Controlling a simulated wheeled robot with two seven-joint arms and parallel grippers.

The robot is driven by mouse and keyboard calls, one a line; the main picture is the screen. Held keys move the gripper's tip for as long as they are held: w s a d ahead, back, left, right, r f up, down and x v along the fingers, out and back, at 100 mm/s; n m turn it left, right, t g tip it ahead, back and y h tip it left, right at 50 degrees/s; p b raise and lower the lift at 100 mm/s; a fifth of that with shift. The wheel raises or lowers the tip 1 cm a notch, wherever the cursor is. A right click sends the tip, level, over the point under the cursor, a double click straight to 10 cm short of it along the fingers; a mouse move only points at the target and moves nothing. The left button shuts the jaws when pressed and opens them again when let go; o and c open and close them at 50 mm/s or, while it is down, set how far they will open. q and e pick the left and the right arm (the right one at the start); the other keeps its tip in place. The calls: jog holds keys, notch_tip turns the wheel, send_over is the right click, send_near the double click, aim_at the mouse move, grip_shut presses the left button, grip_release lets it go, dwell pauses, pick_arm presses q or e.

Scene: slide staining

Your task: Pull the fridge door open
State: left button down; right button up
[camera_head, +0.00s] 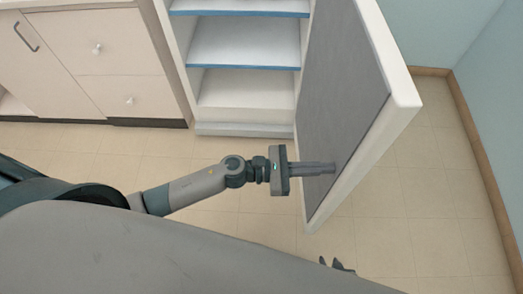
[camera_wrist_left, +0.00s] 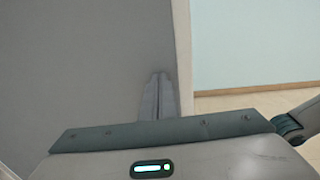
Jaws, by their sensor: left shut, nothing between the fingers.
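The fridge door (camera_head: 345,90) stands swung wide open, its grey inner panel facing left and its white edge toward me. The fridge interior (camera_head: 245,42) shows, with empty-looking shelves. My left gripper (camera_head: 333,168) is shut and empty, its fingers pointing right at the inner panel near the door's free edge. They look to be at or very near the panel; contact is unclear. The left wrist view shows the shut fingers (camera_wrist_left: 160,78) in front of the grey panel (camera_wrist_left: 85,70) beside its pale edge. Of my right gripper (camera_head: 337,265), only small dark tips show low in the head view.
White cabinets with drawers (camera_head: 115,62) stand left of the fridge. Bare tiled floor (camera_head: 430,190) lies right of the door, up to a blue wall (camera_head: 495,100) with a brown skirting board. Floor is also clear before the fridge.

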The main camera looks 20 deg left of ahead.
pick_arm(q)
jog(key=shift+n+t+y, duration=0.3)
jog(key=shift+n+t, duration=0.2)
jog(key=shift+t, duration=0.2)
jog(key=x, duration=1.2)
jog(key=shift+s+d, duration=0.15)
jog(key=shift+s, duration=0.25)
pick_arm(e)
jog(key=shift+w+a+r+t, duration=0.25)
jog(key=shift+a+r+t, duration=0.05)
jog(key=shift+a, duration=0.05)
